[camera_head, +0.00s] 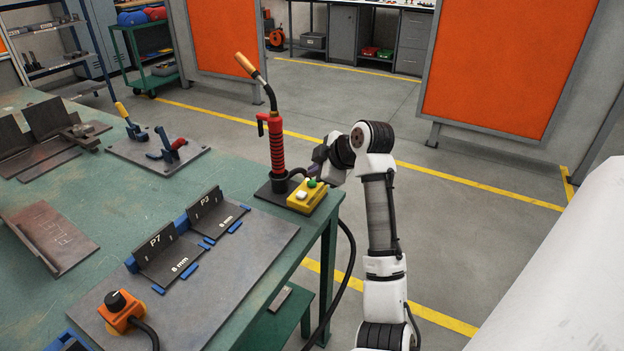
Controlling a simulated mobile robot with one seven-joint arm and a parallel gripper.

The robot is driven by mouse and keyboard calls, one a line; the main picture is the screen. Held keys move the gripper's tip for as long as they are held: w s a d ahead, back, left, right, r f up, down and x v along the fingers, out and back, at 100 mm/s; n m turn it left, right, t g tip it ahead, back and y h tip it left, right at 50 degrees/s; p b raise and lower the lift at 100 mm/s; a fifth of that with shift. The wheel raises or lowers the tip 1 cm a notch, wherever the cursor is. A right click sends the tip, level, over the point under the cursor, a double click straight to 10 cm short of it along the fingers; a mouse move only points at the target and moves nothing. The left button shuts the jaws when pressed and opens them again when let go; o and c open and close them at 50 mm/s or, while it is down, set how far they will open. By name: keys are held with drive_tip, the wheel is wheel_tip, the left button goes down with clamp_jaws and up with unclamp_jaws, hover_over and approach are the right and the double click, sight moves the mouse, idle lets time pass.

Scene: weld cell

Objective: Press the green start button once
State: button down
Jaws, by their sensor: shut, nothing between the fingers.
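A yellow button box (307,199) sits on the near right edge of the green table. The green button (311,183) is on its top, with a smaller pale button (301,195) beside it. My arm reaches in from the right, and my gripper (315,171) is shut and empty. It is small in the picture, just above or behind the green button. I cannot tell whether it touches the button.
A red-handled torch (275,140) stands on a dark base just left of the box. Steel plates marked P7 (168,255) and P3 (211,212) stand in front on a metal board (240,275). An orange knob box (120,310) sits nearer.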

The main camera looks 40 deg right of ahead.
sight(316, 185)
drive_tip(key=shift+r+p, duration=1.85)
drive_tip(key=shift+r, duration=0.7)
drive_tip(key=shift+f, duration=0.1)
